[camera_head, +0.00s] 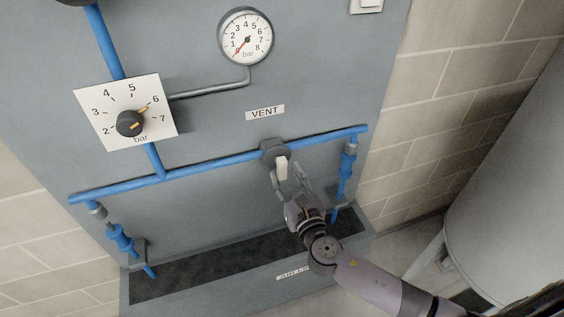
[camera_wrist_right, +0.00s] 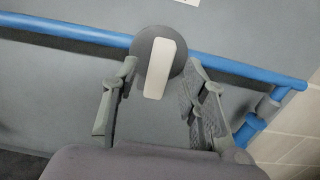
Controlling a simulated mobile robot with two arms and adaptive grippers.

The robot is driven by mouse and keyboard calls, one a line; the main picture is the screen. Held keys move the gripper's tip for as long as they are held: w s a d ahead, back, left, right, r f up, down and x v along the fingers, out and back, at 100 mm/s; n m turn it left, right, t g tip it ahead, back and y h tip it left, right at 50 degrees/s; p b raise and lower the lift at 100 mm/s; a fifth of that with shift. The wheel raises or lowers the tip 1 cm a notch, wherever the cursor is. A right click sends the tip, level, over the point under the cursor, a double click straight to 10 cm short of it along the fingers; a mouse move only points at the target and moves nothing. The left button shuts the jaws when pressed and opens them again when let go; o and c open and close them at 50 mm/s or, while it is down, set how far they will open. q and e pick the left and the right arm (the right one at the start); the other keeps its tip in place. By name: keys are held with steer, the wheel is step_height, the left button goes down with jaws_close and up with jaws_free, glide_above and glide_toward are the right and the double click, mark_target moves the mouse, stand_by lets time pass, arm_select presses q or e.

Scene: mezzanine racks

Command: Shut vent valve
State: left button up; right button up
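The vent valve (camera_head: 273,148) sits on the blue pipe below the VENT label (camera_head: 265,112). Its white lever (camera_head: 282,167) points down, across the pipe; the lever (camera_wrist_right: 160,68) and the round grey valve body (camera_wrist_right: 146,41) also show in the right wrist view. My right gripper (camera_head: 288,182) is open just below the valve, with its fingers on either side of the lever's lower end. In the right wrist view the gripper (camera_wrist_right: 162,82) has a gap between each finger and the lever. My left gripper is not in view.
A gauge (camera_head: 246,38) above reads near 1 bar. A regulator knob (camera_head: 130,123) on a white dial is at the left. Blue hose couplings (camera_head: 121,239) hang from the pipe ends. A large grey tank (camera_head: 515,190) stands at the right.

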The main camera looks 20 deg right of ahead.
mark_target(283, 170)
steer(key=shift+w+a, duration=0.1)
steer(key=shift+w, duration=1.9)
steer(key=shift+c, duration=0.2)
jaws_close()
